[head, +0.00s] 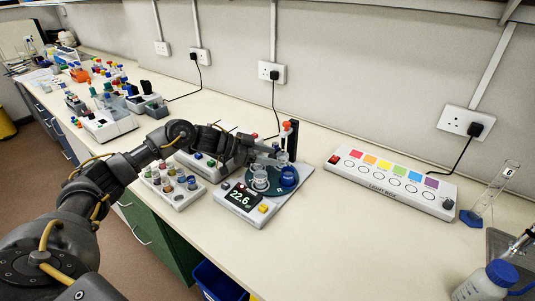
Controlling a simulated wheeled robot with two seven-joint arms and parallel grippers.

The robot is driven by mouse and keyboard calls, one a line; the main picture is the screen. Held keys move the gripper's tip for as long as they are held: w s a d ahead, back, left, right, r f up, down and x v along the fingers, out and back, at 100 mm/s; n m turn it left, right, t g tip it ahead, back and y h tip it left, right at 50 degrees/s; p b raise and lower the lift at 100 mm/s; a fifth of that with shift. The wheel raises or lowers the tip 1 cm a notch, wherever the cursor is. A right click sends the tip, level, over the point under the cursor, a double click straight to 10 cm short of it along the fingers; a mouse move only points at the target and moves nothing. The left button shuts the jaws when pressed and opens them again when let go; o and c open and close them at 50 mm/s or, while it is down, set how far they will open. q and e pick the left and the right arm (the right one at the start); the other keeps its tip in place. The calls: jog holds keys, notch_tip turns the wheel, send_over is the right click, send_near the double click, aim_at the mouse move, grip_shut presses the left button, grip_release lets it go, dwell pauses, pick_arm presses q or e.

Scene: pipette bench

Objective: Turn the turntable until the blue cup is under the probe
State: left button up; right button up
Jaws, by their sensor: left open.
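The turntable (274,191) is a dark teal disc on a white device with a display reading 22.6. A blue cup (288,177) stands on its right side. A pale cup (260,181) stands on the front left, and another pale cup (282,158) shows at the back. The probe stand (293,141) is a black post with an orange-red part, behind the disc. My left gripper (277,162) is open at the back left of the disc, close to the back cup. Whether it touches anything is too small to tell. My right gripper is out of view.
A rack of small vials (173,187) stands left of the device. The light box (391,185) with coloured squares is to the right. A glass cylinder (492,192) and a blue-capped bottle (487,283) stand at the far right. The bench front right of the device is clear.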

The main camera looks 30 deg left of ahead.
pick_arm(q)
grip_shut()
dwell(0.3)
jog(key=shift+d, duration=0.1)
